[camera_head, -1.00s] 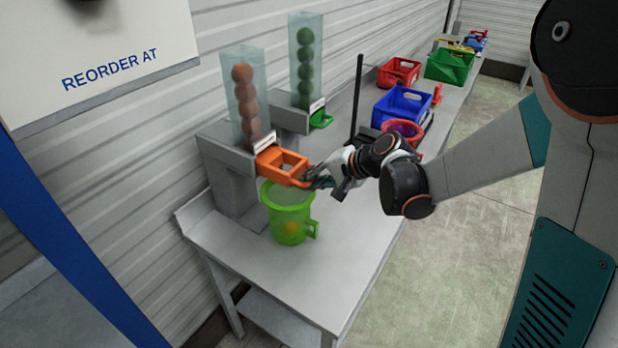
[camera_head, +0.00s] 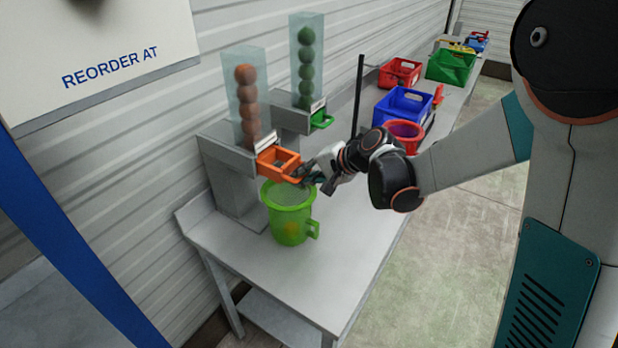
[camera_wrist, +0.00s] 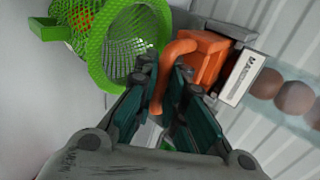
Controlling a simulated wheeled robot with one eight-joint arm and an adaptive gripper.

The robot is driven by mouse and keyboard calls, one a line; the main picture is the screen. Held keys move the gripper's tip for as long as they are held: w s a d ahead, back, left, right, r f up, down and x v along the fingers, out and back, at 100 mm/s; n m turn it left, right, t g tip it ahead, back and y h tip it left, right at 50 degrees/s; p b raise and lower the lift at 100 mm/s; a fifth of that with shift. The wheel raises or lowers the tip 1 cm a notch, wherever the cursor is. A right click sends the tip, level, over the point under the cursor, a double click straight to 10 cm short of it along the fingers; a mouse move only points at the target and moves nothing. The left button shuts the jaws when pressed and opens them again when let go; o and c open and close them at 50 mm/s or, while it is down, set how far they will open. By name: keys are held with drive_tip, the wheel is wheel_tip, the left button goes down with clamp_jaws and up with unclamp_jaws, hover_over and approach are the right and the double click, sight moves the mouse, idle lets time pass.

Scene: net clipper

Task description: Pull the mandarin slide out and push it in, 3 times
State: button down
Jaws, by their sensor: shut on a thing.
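The orange mandarin slide (camera_head: 278,163) sits in the front of the grey dispenser (camera_head: 228,155) and sticks out part way. My gripper (camera_head: 308,176) is shut on its handle; the wrist view shows the curved orange handle (camera_wrist: 177,50) between the teal finger pads (camera_wrist: 163,78). Several mandarins (camera_head: 249,105) are stacked in the clear tube above the slide. A green mesh jug (camera_head: 288,208) stands on the table below the slide's front, with an orange shape inside, low down. The gripper hides part of the handle.
A second dispenser with green balls (camera_head: 306,68) and a green slide (camera_head: 322,120) stands behind. The near table top (camera_head: 300,276) is clear.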

sight(288, 162)
drive_tip(key=w+a, duration=0.4)
drive_tip(key=a, duration=0.2)
drive_tip(key=shift+w+b, duration=0.4)
idle(0.3)
drive_tip(key=shift+d, duration=0.15)
idle(0.4)
drive_tip(key=s+d, duration=0.6)
drive_tip(key=d, duration=0.2)
drive_tip(key=shift+s+b, duration=0.2)
drive_tip(key=shift+b, duration=0.1)
idle(0.7)
idle(0.5)
drive_tip(key=w+a+b, duration=0.1)
drive_tip(key=w+a, duration=0.5)
drive_tip(key=a, duration=0.2)
drive_tip(key=shift+w, duration=0.2)
idle(0.8)
idle(0.5)
